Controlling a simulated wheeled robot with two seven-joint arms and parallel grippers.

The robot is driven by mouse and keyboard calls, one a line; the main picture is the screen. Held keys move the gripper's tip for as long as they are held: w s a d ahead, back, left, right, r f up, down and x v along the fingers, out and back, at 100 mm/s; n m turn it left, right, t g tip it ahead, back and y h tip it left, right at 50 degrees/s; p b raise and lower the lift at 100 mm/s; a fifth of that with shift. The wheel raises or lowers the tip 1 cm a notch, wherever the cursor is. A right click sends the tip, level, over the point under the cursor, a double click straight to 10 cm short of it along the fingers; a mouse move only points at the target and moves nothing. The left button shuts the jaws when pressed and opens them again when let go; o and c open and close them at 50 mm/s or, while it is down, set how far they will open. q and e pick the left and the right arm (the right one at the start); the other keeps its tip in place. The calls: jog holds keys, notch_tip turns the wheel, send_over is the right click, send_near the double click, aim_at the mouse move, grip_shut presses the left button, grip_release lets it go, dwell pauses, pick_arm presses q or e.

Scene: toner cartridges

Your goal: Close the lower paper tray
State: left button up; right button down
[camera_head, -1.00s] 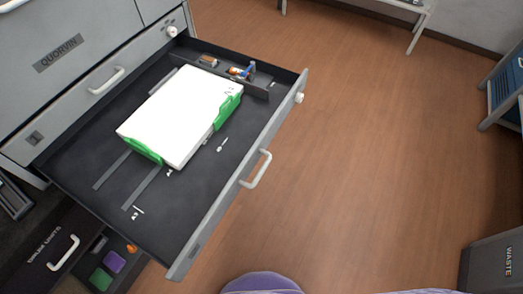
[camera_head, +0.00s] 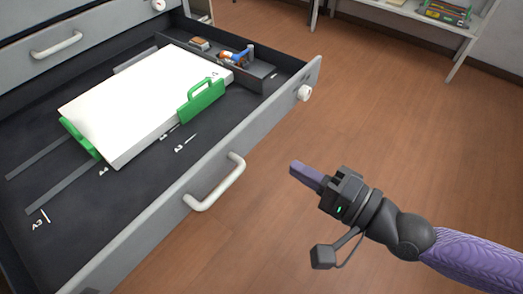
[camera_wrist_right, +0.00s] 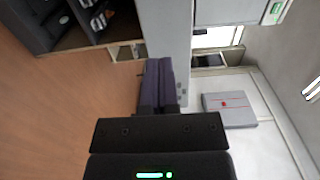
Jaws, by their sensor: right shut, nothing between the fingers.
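The lower paper tray (camera_head: 262,121) is pulled out as an open drawer in the head view. It has a grey front with a white bar handle (camera_head: 217,184) and a white knob (camera_head: 304,93). A white paper stack (camera_head: 140,108) lies inside between green guides (camera_head: 201,99). My right gripper (camera_head: 296,169) is to the right of the handle, apart from it, fingers together and empty, pointing toward the tray front. Its closed fingers also show in the right wrist view (camera_wrist_right: 159,85). My left gripper is not in view.
A small compartment in the tray holds a blue and orange item (camera_head: 238,57). A closed drawer front with a handle (camera_head: 56,45) is above the tray. A shelf table (camera_head: 440,18) stands at the back right. The wooden floor (camera_head: 400,130) in front of the tray is clear.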

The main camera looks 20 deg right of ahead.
aim_at(250, 141)
jog(key=x, duration=0.6)
jog(key=shift+w+a+r, duration=0.15)
jog(key=shift+w+a, duration=0.05)
jog(key=shift+w, duration=0.05)
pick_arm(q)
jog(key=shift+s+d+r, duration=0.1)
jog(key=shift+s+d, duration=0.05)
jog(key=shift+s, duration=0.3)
pick_arm(e)
jog(key=shift+w+a, duration=0.4)
jog(key=shift+w, duration=0.1)
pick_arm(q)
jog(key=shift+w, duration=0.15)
